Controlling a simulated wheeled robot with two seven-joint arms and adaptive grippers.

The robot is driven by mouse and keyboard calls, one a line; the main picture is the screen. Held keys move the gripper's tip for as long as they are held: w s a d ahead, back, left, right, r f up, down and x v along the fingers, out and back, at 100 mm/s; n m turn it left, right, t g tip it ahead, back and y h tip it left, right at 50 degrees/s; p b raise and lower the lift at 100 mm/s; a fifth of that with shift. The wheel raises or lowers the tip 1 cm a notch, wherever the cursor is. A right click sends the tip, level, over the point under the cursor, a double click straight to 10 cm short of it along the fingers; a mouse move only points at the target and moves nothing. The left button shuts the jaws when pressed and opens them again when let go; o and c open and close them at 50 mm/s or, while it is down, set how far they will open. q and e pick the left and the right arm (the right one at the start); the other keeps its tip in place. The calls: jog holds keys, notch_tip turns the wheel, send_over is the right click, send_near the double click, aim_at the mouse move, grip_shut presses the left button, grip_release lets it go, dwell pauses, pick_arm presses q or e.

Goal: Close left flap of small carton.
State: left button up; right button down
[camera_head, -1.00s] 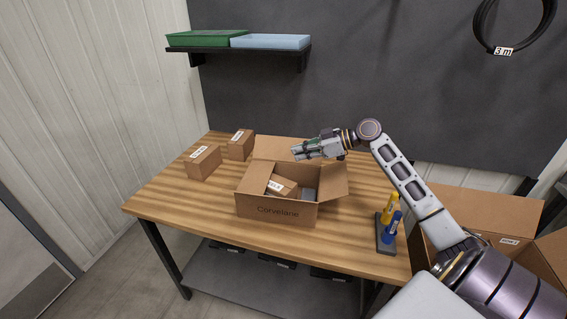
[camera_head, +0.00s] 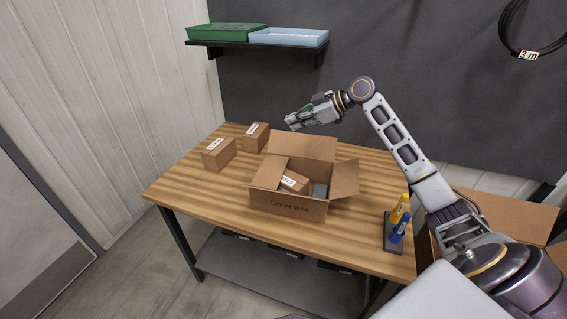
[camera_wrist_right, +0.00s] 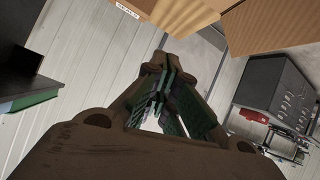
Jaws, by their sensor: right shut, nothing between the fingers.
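The small open carton (camera_head: 288,207) stands on the wooden table. Its left flap (camera_head: 268,172) appears folded inward, lying over the left part of the opening. Its back flap (camera_head: 302,146) stands up and its right flap (camera_head: 345,179) sticks outward. Inside are a labelled brown box (camera_head: 294,182) and a grey item (camera_head: 319,190). My right gripper (camera_head: 290,121) is shut and empty, above and behind the carton, apart from it. Its fingers also show together in the right wrist view (camera_wrist_right: 158,112). My left gripper is not in view.
Two small brown boxes (camera_head: 219,153) (camera_head: 256,137) stand at the table's back left. A holder with yellow (camera_head: 400,208) and blue (camera_head: 399,230) items is at the right. A shelf with green (camera_head: 226,32) and blue (camera_head: 288,38) trays hangs behind. The table's front left is clear.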

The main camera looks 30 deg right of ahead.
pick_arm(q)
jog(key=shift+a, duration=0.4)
pick_arm(e)
notch_tip(320, 180, down, 7)
jog(key=s+d+m+g+h, duration=0.1)
jog(key=d+m+g+h, duration=0.1)
jog(key=shift+s, duration=0.4)
jog(key=shift+a, duration=0.1)
jog(key=p, duration=0.2)
send_over(275, 171)
jog(key=s+d, duration=0.2)
notch_tip(275, 171, down, 9)
jog(key=shift+s+d+r, duration=0.1)
jog(key=shift+d, duration=0.05)
jog(key=shift+d+f, duration=0.1)
jog(key=shift+f, duration=1.1)
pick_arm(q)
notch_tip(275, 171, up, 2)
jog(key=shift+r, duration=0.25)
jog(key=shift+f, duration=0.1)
pick_arm(e)
jog(key=shift+f, duration=0.1)
